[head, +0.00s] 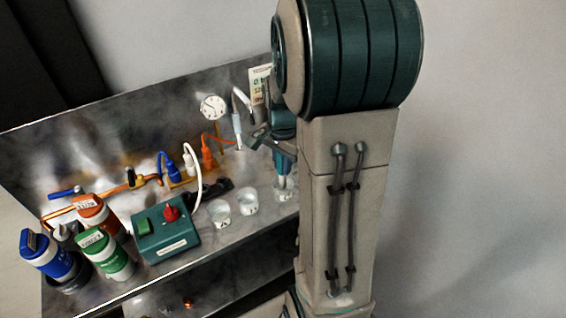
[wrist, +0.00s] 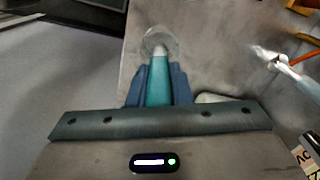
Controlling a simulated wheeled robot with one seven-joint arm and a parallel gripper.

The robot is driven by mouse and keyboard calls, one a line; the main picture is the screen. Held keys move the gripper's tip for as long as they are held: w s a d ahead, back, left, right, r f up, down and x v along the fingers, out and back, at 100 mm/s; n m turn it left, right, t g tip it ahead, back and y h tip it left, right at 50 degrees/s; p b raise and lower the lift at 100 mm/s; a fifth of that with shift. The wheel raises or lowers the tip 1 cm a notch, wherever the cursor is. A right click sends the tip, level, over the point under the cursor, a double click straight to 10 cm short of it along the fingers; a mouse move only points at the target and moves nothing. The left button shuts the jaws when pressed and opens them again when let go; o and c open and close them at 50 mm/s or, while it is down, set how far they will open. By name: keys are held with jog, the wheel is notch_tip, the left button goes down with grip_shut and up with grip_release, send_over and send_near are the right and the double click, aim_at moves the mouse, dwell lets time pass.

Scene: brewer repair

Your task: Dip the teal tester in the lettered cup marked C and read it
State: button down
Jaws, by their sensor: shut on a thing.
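My gripper (wrist: 158,88) is shut on the teal tester (wrist: 159,80) between its blue fingers. In the head view my gripper (head: 283,145) points down at the right end of the bench, partly behind my arm. The tester (head: 283,166) is upright, with its pale tip at the rightmost clear cup (head: 285,194). The wrist view shows the tip within the outline of this cup (wrist: 160,32); whether it touches liquid I cannot tell. This cup's letter is not readable. The cup marked A (head: 220,214) and another lettered cup (head: 248,203) stand to its left.
Blue (head: 48,255), green (head: 104,255) and orange (head: 96,214) bottles stand further left. Cables and a gauge (head: 213,107) are behind. A white-tipped probe (wrist: 284,65) is at the right in the wrist view.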

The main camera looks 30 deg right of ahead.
jog(key=shift+r+p, duration=2.2)
jog(key=shift+r, duration=0.9)
jog(key=shift+r+g+p, duration=0.3)
jog(key=shift+g+p, duration=0.2)
jog(key=shift+p, duration=0.75)
jog(key=g+p, duration=0.2)
jog(key=p, duration=0.2)
jog(key=shift+g, duration=0.4)
jog(key=shift+f+g, duration=0.4)
jog(key=shift+g, duration=0.9)
